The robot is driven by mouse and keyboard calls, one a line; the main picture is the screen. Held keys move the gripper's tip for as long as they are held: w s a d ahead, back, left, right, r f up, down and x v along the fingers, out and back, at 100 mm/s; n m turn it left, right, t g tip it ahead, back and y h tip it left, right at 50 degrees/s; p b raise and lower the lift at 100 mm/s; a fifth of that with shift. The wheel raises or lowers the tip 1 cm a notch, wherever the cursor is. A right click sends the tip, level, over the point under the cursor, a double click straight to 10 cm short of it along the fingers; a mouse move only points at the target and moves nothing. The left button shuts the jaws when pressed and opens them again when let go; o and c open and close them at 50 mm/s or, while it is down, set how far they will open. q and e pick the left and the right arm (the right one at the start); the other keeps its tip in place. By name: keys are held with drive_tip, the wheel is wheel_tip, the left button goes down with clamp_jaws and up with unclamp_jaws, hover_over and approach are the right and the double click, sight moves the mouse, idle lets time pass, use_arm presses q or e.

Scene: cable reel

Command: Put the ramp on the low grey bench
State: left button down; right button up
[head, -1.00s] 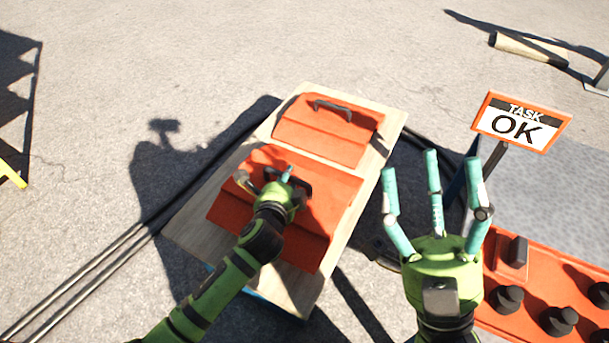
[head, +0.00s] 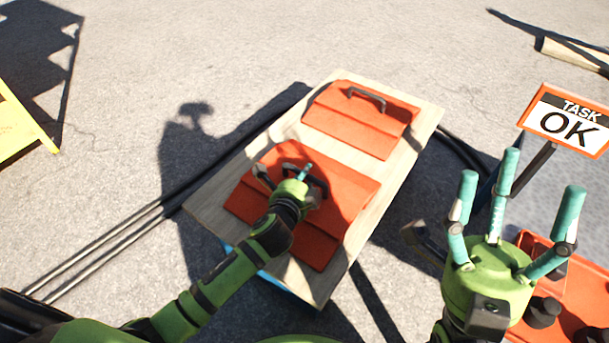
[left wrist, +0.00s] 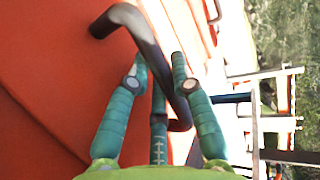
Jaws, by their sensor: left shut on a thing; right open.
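Two orange ramp-shaped pieces with dark handles lie on a pale wooden board (head: 385,185). My left gripper (head: 293,178) is shut on the handle of the near ramp (head: 335,205). In the left wrist view, my left gripper's fingers (left wrist: 160,75) close around the dark bar handle (left wrist: 143,40), over the orange face of the ramp (left wrist: 45,85). I cannot tell whether this ramp is lifted off the board. The far orange ramp (head: 360,122) lies untouched. My right gripper (head: 512,205) is open and empty, fingers up, right of the board.
A sign reading "TASK OK" (head: 565,122) stands at the right, by a grey surface (head: 585,185). An orange panel (head: 570,308) with black knobs is at the lower right. Cables (head: 105,240) run along the ground at left. A yellow stand (head: 20,130) is at the left edge.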

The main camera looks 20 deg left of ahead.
use_arm(q)
drive_tip(key=c, duration=1.4)
unclamp_jaws()
drive_tip(key=shift+f, duration=0.1)
drive_tip(key=o, duration=0.3)
